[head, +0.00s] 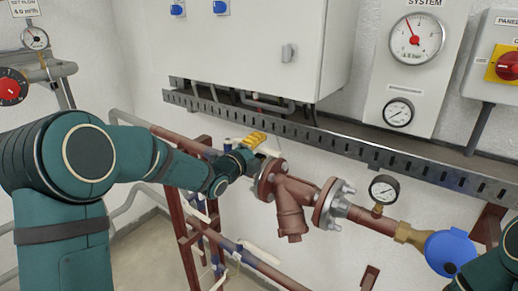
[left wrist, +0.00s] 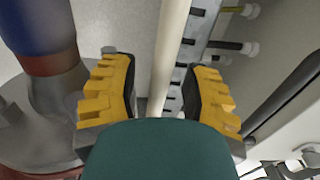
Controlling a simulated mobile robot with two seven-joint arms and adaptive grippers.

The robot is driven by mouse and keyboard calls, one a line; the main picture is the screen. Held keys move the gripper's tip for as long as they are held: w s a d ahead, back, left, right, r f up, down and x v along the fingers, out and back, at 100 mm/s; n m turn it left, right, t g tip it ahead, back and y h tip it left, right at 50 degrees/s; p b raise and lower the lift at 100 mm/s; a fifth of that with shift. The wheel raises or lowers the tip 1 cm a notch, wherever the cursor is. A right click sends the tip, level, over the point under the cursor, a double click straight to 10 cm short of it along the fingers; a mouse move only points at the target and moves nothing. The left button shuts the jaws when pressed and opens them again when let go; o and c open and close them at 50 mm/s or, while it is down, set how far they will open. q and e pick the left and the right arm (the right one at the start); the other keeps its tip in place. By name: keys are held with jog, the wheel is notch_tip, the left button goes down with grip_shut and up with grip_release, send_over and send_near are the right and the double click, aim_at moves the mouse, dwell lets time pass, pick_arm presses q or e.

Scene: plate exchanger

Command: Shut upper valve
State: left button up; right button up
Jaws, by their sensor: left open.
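My left gripper (head: 254,140) is at the upper red pipe, just left of a flanged fitting. In the left wrist view its yellow fingers (left wrist: 160,95) are open and apart. A cream bar (left wrist: 172,50), which looks like the upper valve's lever, runs between them, with a gap on each side. In the head view a short pale end of it (head: 268,152) shows beside the gripper. The valve body is mostly hidden behind the gripper. My right gripper is out of view; only part of the right arm shows at the lower right.
A flange (head: 268,180) and red strainer (head: 291,205) sit close right of the gripper. A perforated metal tray (head: 350,148) runs above it, under a grey cabinet (head: 255,50). Another cream lever (head: 262,256) is on the lower pipe. A pressure gauge (head: 384,189) stands farther right.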

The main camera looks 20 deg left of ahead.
pick_arm(q)
grip_shut()
